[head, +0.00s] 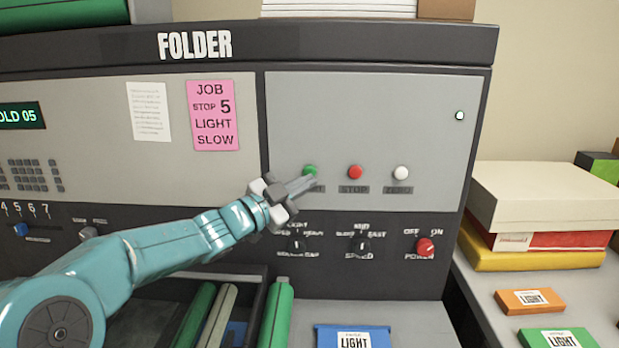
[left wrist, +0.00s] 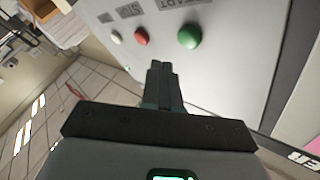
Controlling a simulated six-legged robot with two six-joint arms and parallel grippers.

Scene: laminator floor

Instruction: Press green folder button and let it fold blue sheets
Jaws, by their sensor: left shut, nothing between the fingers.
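The green button (head: 310,170) is on the folder's grey panel, left of a red stop button (head: 355,172) and a white button (head: 401,173). My left gripper (head: 308,182) is shut and empty, its tips just below the green button in the head view. In the left wrist view the green button (left wrist: 189,36) stands up and right of the shut fingertips (left wrist: 160,66). A gap shows there between tips and button in the picture; contact is not visible. A blue item marked LIGHT (head: 353,337) lies below the panel. My right gripper is not in view.
A display (head: 22,115) reads "OLD 05". A pink job card (head: 213,115) reads stop 5, light, slow. Below the buttons are two dials and a red power knob (head: 425,247). Green rollers (head: 277,315) lie below my arm. Boxes (head: 540,200) stand on the right table.

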